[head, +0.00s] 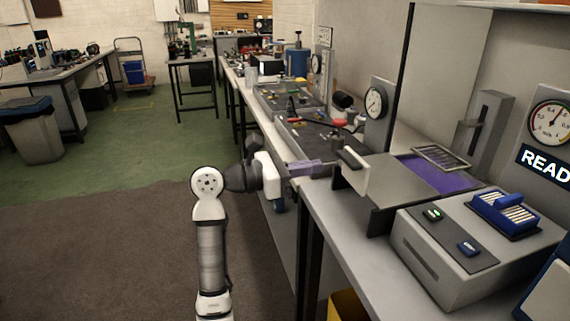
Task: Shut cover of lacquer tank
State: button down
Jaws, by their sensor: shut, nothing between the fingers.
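What looks like the lacquer tank (383,217) is a dark box on the right-hand bench. A strip of purple (437,178) shows open at its right part. A flat grey plate (392,176), seemingly the cover, lies over its left part.
A grating (441,158) lies at the purple area's back edge. A tall panel (438,80) rises behind the tank. A grey box (460,265) with buttons and a blue rack (504,213) stands to the right. A gauge (376,104) and tools crowd the bench farther back.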

aim_at(344, 161)
jog(key=d, duration=0.2)
jog(key=d+p, duration=0.1)
jog(key=d, duration=0.1)
jog(key=shift+w, duration=0.35)
jog(key=shift+w+d, duration=0.1)
jog(key=shift+d, duration=0.25)
jog(key=w+d, duration=0.1)
jog(key=d, duration=0.4)
jog(key=w+d+b, duration=0.1)
jog(key=d, duration=0.4)
jog(key=w+d, duration=0.1)
jog(key=d, duration=0.4)
jog(key=shift+d+b, duration=0.35)
jog(key=shift+d, duration=0.05)
jog(key=shift+w+d, duration=0.1)
jog(key=shift+d, duration=0.1)
jog(key=shift+r, duration=0.1)
